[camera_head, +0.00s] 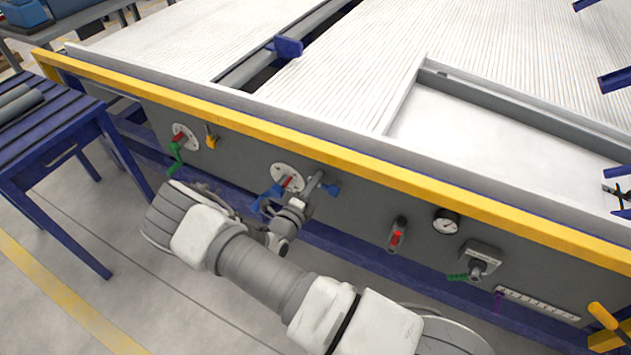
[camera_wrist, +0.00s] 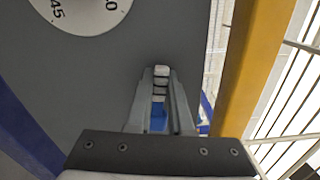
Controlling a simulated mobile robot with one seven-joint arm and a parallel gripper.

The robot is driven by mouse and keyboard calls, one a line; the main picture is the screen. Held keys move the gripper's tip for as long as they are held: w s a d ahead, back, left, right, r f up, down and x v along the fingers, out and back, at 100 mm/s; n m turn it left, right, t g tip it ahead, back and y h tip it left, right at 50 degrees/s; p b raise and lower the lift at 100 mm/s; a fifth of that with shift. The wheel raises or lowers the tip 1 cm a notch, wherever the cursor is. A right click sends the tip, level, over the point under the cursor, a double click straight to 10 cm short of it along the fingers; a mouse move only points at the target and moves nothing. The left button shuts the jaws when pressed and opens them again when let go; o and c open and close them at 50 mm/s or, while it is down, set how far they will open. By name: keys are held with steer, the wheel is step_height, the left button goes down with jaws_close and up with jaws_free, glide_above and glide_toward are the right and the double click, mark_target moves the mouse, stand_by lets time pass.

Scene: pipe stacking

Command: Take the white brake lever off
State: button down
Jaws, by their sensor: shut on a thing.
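My gripper (camera_head: 316,182) is at the grey front panel of the large machine, just right of a round white dial (camera_head: 283,170) with a red pointer and a blue handle (camera_head: 268,196). In the wrist view, the two grey fingers of my gripper (camera_wrist: 160,76) are shut on a small white piece with dark bands, which I take as the white brake lever (camera_wrist: 161,87). A blue part (camera_wrist: 158,120) shows between the fingers below it. In the head view the lever is hidden by my gripper; a blue part (camera_head: 331,189) shows beside the fingers. I cannot tell whether the lever is still attached.
A yellow rail (camera_head: 370,163) runs above the panel. A dial with a green handle (camera_head: 175,157) and a yellow lever (camera_head: 211,138) are to the left. A red switch (camera_head: 396,237), a gauge (camera_head: 446,221) and a valve (camera_head: 478,268) are to the right. A blue table (camera_head: 60,140) stands left.

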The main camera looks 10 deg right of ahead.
steer(key=shift+f, duration=0.15)
steer(key=c, duration=0.8)
jaws_free()
steer(key=p+v, duration=0.1)
steer(key=v, duration=1.6)
steer(key=shift+s+a+p, duration=0.15)
steer(key=shift+s+p, duration=0.05)
steer(key=shift+p, duration=0.2)
